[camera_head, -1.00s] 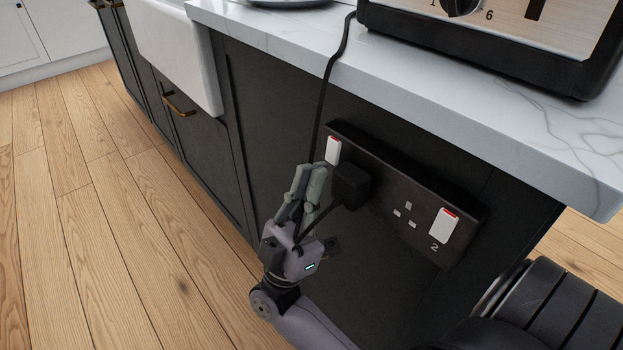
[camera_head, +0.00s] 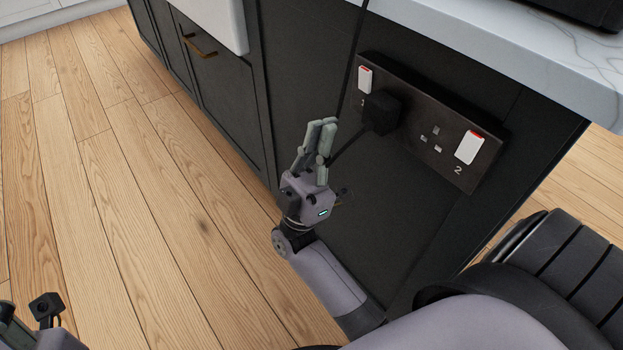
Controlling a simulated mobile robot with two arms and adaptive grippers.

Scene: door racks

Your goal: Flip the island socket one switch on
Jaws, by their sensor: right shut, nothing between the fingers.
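The dark double socket plate (camera_head: 425,150) is on the dark side of the island, under the worktop.
Switch two (camera_head: 469,147), white with a red top edge, is at the plate's right. A black cord (camera_head: 350,75) hangs from the worktop, and the plug's cable runs behind my right fingers. The white marble worktop (camera_head: 490,50) overhangs the plate. Wooden floor (camera_head: 130,200) lies open at left.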

